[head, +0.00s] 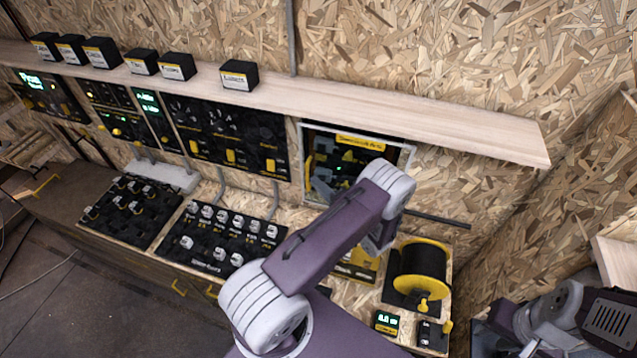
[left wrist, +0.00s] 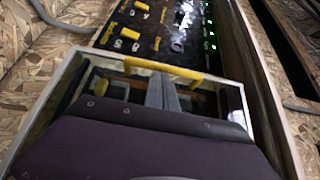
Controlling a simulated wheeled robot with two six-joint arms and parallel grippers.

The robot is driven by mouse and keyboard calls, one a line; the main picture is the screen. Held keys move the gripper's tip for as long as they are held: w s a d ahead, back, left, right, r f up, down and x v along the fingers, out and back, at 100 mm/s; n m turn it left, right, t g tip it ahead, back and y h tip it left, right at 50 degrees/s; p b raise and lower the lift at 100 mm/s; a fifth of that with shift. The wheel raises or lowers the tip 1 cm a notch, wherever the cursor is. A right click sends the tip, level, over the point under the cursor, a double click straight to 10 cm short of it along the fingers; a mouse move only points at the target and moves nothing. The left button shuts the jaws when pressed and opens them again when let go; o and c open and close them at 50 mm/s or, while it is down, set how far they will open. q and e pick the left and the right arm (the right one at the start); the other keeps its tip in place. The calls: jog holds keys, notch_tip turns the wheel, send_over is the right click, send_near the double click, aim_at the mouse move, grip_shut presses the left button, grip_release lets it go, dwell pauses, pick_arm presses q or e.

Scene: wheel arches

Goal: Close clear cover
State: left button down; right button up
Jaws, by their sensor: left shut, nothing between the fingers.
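The clear cover (head: 408,158) is a pale-framed see-through panel below the wooden shelf in the head view. A dark panel with a yellow label (head: 360,141) shows behind it. My left arm hides its lower right part. In the left wrist view the frame (left wrist: 255,112) surrounds my left gripper (left wrist: 163,82), with a yellow handle (left wrist: 185,73) across the far edge. The shut, empty fingers point at the handle; I cannot tell whether they touch it. How far the cover stands open is unclear. My right arm is at the lower right of the head view; its fingers are not clear.
The wooden shelf (head: 480,137) runs above the panels and carries several black boxes. A yellow-and-black reel (head: 422,262) stands on the bench right of my left arm. Switch boards (head: 225,236) lie on the bench to the left. Chipboard wall surrounds the bench.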

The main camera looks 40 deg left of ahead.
pick_arm(q)
jog(key=a, duration=0.1)
jog(key=s+a, duration=0.1)
jog(key=shift+a+b, duration=0.3)
jog(key=shift+a, duration=0.1)
jog(key=shift+d+r, duration=0.1)
jog(key=shift+d, duration=0.05)
jog(key=shift+w+d, duration=0.1)
jog(key=shift+w, duration=0.05)
jog(key=w+b+v, duration=0.2)
jog(key=b+v, duration=0.4)
jog(key=v, duration=0.6)
jog(key=shift+d, duration=0.65)
